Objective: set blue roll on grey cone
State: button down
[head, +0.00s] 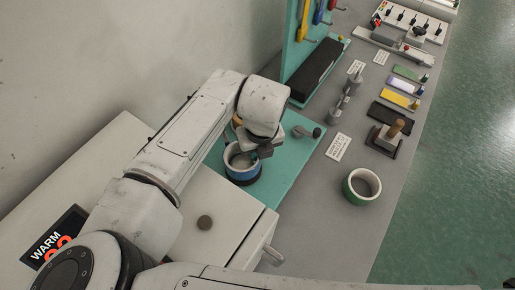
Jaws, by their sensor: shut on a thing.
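The blue roll (242,176), a short ring with a pale inside, is over the teal board (282,178) below the end of my arm. My gripper (262,153) is at the roll's right upper rim and is shut on it. The fingertips are small and partly hidden by the wrist. I cannot tell whether the roll touches the board or is held just above it. I cannot make out the grey cone for sure; it may be hidden by my arm or the roll.
A green roll (361,187) lies on the grey bench at the right. A small crank (308,132) stands at the board's right edge. A wooden-handled stamp (390,137) and coloured blocks are farther back.

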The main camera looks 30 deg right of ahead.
jog(key=shift+f, duration=0.5)
jog(key=c, duration=1.1)
grip_release()
jog(key=shift+c, duration=0.2)
jog(key=shift+r, duration=0.15)
jog(key=shift+r, duration=0.3)
notch_tip(320, 180, up, 12)
jog(key=s+b, duration=0.1)
jog(key=shift+s+r, duration=0.2)
